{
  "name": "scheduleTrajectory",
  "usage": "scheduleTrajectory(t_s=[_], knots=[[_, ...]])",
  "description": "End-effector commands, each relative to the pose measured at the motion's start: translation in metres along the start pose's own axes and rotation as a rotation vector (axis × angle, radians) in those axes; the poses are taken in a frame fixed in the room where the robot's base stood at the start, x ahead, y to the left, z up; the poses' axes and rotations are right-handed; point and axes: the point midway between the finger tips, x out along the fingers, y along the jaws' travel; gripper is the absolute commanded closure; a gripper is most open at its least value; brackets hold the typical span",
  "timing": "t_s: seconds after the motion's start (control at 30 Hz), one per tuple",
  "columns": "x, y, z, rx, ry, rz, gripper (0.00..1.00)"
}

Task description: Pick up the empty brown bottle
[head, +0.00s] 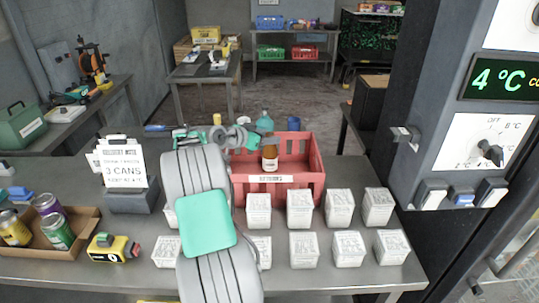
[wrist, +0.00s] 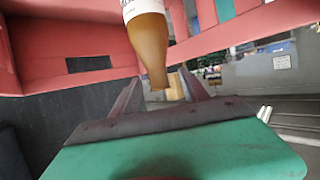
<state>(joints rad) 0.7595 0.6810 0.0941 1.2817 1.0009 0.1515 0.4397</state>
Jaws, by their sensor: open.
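The brown bottle (head: 270,154) stands upright in the red crate (head: 303,172); it has a pale label, and its base is hidden by the crate's front wall. In the wrist view the brown bottle (wrist: 150,45) fills the upper middle, label at the top, with its narrow end reaching down toward the space between my fingers. My gripper (wrist: 160,97) is open, its dark fingers to either side of that narrow end. I cannot tell if they touch it. In the head view my gripper (head: 250,140) is just left of the bottle's top, partly hidden by my arm.
Several white printed boxes (head: 303,248) stand in rows before the crate. A teal bottle (head: 264,122) and a blue item (head: 293,124) show behind the bottle. A sign (head: 123,165), a yellow tool (head: 113,247) and a carton of cans (head: 88,222) are left. A control panel (head: 470,130) rises right.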

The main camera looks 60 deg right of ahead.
Motion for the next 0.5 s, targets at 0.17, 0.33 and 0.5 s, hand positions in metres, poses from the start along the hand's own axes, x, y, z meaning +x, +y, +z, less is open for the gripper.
scheduleTrajectory(t_s=[0.17, 0.33, 0.5], knots=[[0.0153, 0.0011, -0.0004, 0.001, 0.000, 0.002, 0.47], [0.0159, 0.0020, -0.0002, 0.002, 0.000, 0.003, 0.50], [0.0158, 0.0022, -0.0003, 0.002, 0.000, 0.004, 0.64]])
